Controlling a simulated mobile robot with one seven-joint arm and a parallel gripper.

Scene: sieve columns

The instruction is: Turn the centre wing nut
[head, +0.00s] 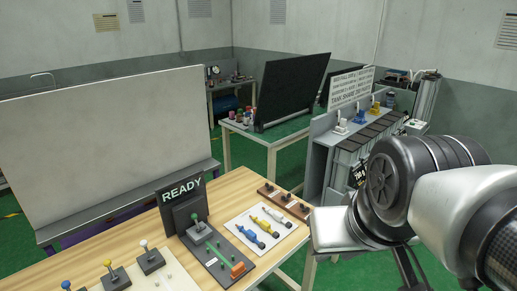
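A grey stand (322,163) at the right carries three coloured fittings in a row along its top: a white one (341,126), a blue one (360,116) and a yellow one (375,107). The blue one is in the centre. They look like the wing nuts, but they are too small to tell their shape or angle. Several dark blocks run along the stand's front. My arm fills the lower right, in front of the stand's lower part. My gripper's fingers do not show, and nothing of mine is seen touching the fittings.
A white sign (351,87) stands behind the fittings. A wooden table (130,245) at the front left holds a READY panel (183,190), several small levers and a white board (262,240) with coloured tools. A table with a black panel (290,90) stands farther back. Green floor shows between.

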